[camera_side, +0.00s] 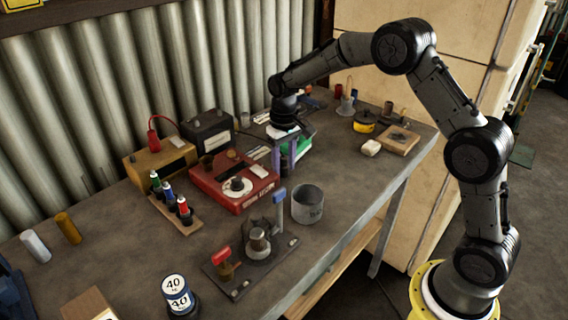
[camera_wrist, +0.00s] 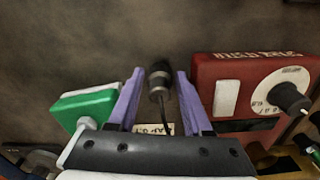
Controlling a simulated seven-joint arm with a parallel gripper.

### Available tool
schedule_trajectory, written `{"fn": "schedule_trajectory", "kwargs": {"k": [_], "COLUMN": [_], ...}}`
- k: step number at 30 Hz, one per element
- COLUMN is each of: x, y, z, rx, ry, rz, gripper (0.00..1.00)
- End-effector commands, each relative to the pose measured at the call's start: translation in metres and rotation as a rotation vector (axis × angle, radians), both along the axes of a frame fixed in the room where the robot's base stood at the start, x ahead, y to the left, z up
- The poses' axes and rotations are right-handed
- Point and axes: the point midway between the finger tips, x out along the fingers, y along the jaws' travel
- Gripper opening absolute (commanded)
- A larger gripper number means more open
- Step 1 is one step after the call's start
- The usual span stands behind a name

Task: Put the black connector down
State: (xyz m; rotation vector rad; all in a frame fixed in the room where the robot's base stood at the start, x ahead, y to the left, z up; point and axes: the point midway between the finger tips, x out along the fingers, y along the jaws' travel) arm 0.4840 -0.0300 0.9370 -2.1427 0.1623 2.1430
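The black connector (camera_wrist: 159,82) shows in the wrist view as a short dark cylinder with a metal-looking collar and a thin cable running back toward my gripper. It lies between the tips of my two purple fingers (camera_wrist: 160,80), with a visible gap on each side. My gripper is open and does not appear to touch it. In the side view my gripper (camera_side: 285,158) points down close to the bench, beside the red instrument box.
The red box (camera_side: 232,182) with a dial stands close to my fingers, on the right in the wrist view. A green and white box (camera_wrist: 86,106) is on the left. A grey metal cup (camera_side: 307,204) stands nearby. Bare bench (camera_wrist: 100,35) lies beyond the fingertips.

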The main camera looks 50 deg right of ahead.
Motion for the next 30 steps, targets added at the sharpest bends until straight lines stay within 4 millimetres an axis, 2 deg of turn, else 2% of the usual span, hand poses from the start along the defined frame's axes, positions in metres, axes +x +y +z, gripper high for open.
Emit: {"fn": "schedule_trajectory", "kwargs": {"k": [4,7,15,21,25,30], "x": [0.000,0.001,0.001,0.001,0.000,0.000], "y": [0.000,0.000,0.000,0.000,0.000,0.000], "z": [0.006,0.019,0.075,0.107,0.119,0.124], "rx": [0.000,-0.001,0.000,0.000,0.000,0.000], "ry": [-0.002,-0.004,-0.006,-0.003,-0.002,-0.001], "rz": [0.000,0.000,0.000,0.000,0.000,0.000], "gripper": [0.50,0.50,0.50,0.50,0.50,0.50]}}
